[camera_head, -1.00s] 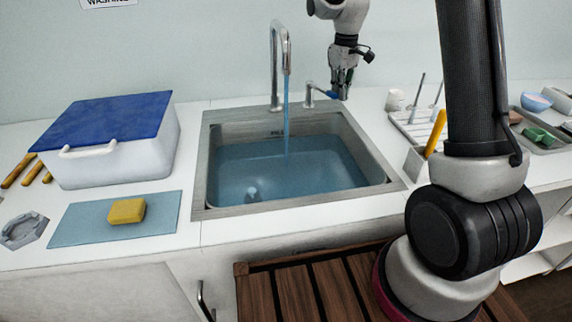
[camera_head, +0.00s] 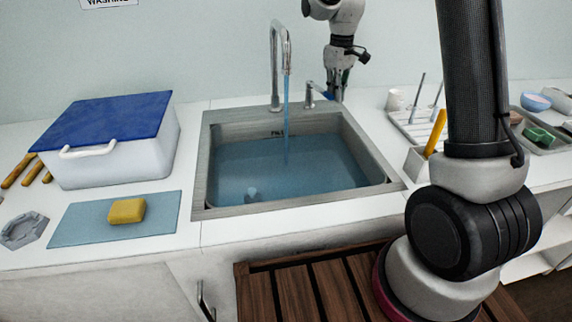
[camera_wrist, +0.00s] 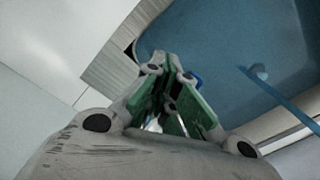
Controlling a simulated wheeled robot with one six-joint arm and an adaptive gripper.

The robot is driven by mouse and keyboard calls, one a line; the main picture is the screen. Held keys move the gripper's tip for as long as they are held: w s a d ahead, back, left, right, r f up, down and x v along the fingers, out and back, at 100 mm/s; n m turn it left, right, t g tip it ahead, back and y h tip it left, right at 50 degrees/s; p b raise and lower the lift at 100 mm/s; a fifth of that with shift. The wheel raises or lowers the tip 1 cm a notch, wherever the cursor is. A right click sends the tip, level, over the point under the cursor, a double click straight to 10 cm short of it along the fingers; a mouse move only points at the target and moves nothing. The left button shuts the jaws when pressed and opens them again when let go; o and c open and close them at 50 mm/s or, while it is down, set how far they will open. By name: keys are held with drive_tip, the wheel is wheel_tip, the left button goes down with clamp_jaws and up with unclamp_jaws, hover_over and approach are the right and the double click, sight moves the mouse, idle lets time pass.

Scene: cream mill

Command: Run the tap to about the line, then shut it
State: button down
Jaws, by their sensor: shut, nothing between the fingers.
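The chrome tap (camera_head: 275,62) stands behind the sink (camera_head: 200,170), and a thin blue stream (camera_head: 286,110) runs from its spout into the water (camera_head: 290,175). The water covers the sink floor and its surface lies a little below the dark fill marking (camera_head: 277,133) on the back wall. My gripper (camera_head: 337,92) is shut and empty, pointing down beside the lever tip. Whether they touch is unclear. Its green-padded fingers (camera_wrist: 172,62) show in the wrist view.
A white box with a blue lid (camera_head: 105,125) and a yellow sponge (camera_head: 127,211) on a blue mat (camera_head: 75,228) are left of the sink. A cup (camera_head: 395,99), a rack (camera_head: 412,125) and a holder with a yellow handle (camera_head: 436,132) stand at right.

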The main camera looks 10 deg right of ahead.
drive_tip(key=shift+s+a, duration=0.3)
drive_tip(key=shift+a, duration=0.4)
drive_tip(key=shift+a, duration=0.5)
drive_tip(key=shift+d, duration=0.5)
drive_tip(key=shift+r, duration=0.1)
wheel_tip(320, 180, up, 6)
drive_tip(key=shift+f, duration=0.1)
idle(0.6)
